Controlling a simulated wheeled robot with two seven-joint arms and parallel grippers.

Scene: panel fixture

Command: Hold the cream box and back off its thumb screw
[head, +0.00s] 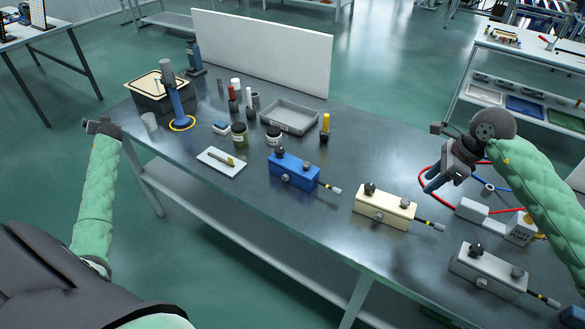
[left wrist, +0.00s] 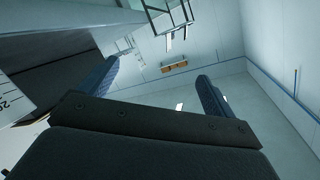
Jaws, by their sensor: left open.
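The cream box (head: 384,210) sits on the dark table right of centre. I cannot tell for sure which knob is the thumb screw. My right gripper (head: 432,183) hangs in the air to the right of the box and apart from it; its jaw gap is unclear. My left gripper (head: 98,126) is beyond the table's left edge, far from the box. In the left wrist view its fingers (left wrist: 158,92) are apart and empty.
A similar blue box (head: 293,172) stands left of the cream box, and a grey box (head: 488,271) to its right. Red and blue hoses and small blocks (head: 472,210) lie under my right arm. A grey tray (head: 290,117), jars and a white panel (head: 262,52) stand further back.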

